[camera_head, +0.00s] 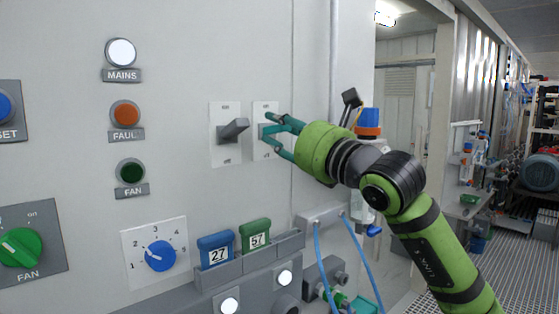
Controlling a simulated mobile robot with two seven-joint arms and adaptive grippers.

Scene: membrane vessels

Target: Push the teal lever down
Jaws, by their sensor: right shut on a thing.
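The teal lever (269,129) is on a white switch plate (262,107) on the grey panel, just right of a similar plate with a dark grey lever (233,129). My right gripper (268,126) reaches in from the right with its fingertips at the teal lever, one above and one below, and is shut on it. The fingers hide part of the lever and the plate's right side, so its exact tilt is hard to tell. My left gripper is not in view.
The panel also has MAINS (121,53), FAULT (125,114) and FAN (131,172) lamps, a blue knob (160,256) and a green FAN knob (21,247). Tags 27 (216,249) and 57 (255,236) sit below the levers. A vertical pipe (335,60) runs behind my gripper.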

